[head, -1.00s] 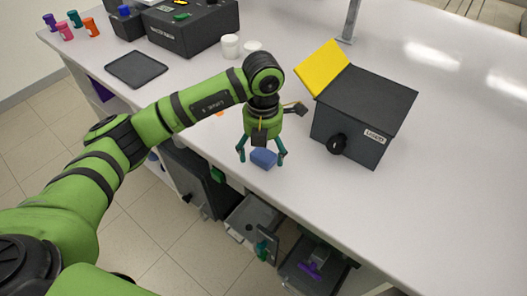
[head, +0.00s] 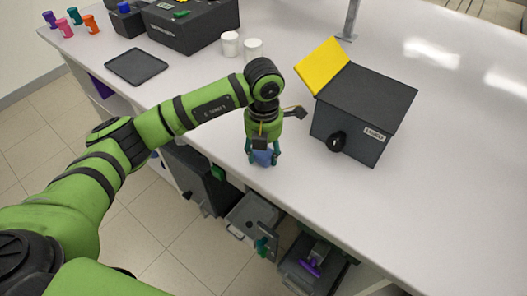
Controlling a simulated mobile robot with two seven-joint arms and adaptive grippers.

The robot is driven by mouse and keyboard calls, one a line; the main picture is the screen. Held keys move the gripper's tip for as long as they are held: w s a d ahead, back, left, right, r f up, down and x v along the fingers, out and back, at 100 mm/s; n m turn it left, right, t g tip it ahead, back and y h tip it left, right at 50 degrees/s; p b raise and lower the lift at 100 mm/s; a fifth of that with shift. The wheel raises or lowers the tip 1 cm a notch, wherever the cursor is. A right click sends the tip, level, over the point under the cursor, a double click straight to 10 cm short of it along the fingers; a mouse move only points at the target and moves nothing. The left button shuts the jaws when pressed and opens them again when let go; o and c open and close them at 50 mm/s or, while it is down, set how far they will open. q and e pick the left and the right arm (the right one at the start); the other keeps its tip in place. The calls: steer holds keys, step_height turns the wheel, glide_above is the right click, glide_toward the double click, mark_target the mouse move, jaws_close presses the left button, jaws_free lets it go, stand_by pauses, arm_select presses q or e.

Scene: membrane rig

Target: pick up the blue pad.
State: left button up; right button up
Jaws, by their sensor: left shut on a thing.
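The blue pad (head: 263,157) is on the white bench near its front edge, left of the dark box. My left gripper (head: 263,158) comes down over it from above, with its teal fingers closed in on both sides of the pad. The gripper hides part of the pad. I cannot tell whether the pad still touches the bench. My right gripper is out of view.
A dark box (head: 360,110) with a yellow panel (head: 322,66) and a black knob (head: 337,141) stands just right of the gripper. White cups (head: 230,43), a black tray (head: 136,67) and a dark machine (head: 190,25) sit behind. The bench's right side is clear.

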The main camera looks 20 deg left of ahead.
arm_select(q)
steer(key=shift+w+r+b, duration=0.1)
steer(key=shift+r+b, duration=0.2)
steer(key=shift+r, duration=0.25)
step_height(320, 180, up, 3)
steer(key=shift+f+b, duration=0.1)
steer(key=shift+b, duration=0.55)
steer(key=s+d+r+b, duration=0.1)
steer(key=s+d+r, duration=0.3)
steer(key=s+r, duration=0.3)
steer(key=s, duration=0.4)
steer(key=shift+b, duration=0.3)
steer(key=shift+s, duration=0.1)
steer(key=shift+o, duration=1.1)
steer(key=c, duration=0.4)
